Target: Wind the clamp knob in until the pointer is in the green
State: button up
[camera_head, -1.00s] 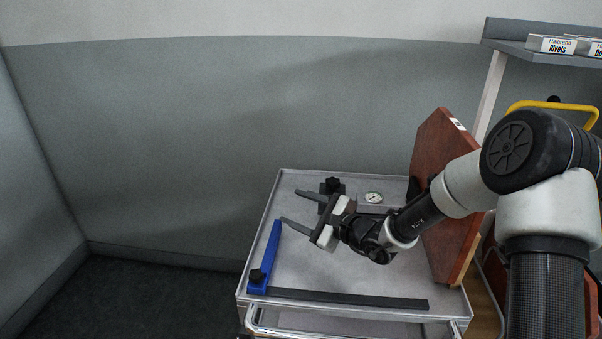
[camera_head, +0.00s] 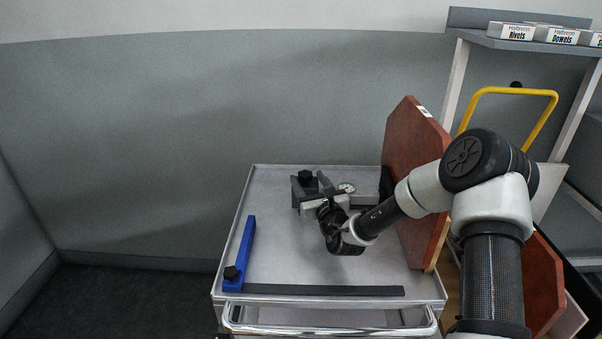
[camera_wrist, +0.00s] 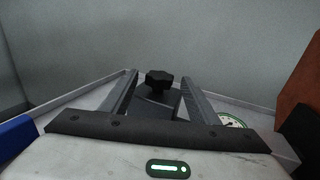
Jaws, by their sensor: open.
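The black lobed clamp knob (camera_head: 305,176) sits on a dark block at the back of the cart top. It also shows in the wrist view (camera_wrist: 158,79), upright on its dark base. My gripper (camera_head: 311,182) is open, with its fingers pointing toward the back. In the wrist view my gripper (camera_wrist: 159,76) has one finger on each side of the knob, with gaps on both sides; I cannot tell how deep the knob lies between them. The round gauge (camera_head: 347,187) is right of the knob. In the wrist view the gauge (camera_wrist: 232,121) is partly hidden, and its pointer is not readable.
A blue bar (camera_head: 241,248) and a long dark bar (camera_head: 320,290) lie on the cart top (camera_head: 285,265), left and front. A brown panel (camera_head: 412,150) stands upright at right. A shelf with boxes (camera_head: 510,31) and a yellow handle (camera_head: 520,91) are beyond.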

aim_at(303, 171)
jog(key=b+x, duration=0.1)
jog(key=x, duration=0.5)
jog(key=shift+w+a, duration=0.15)
jog(key=shift+w, duration=0.25)
jog(key=c, duration=1)
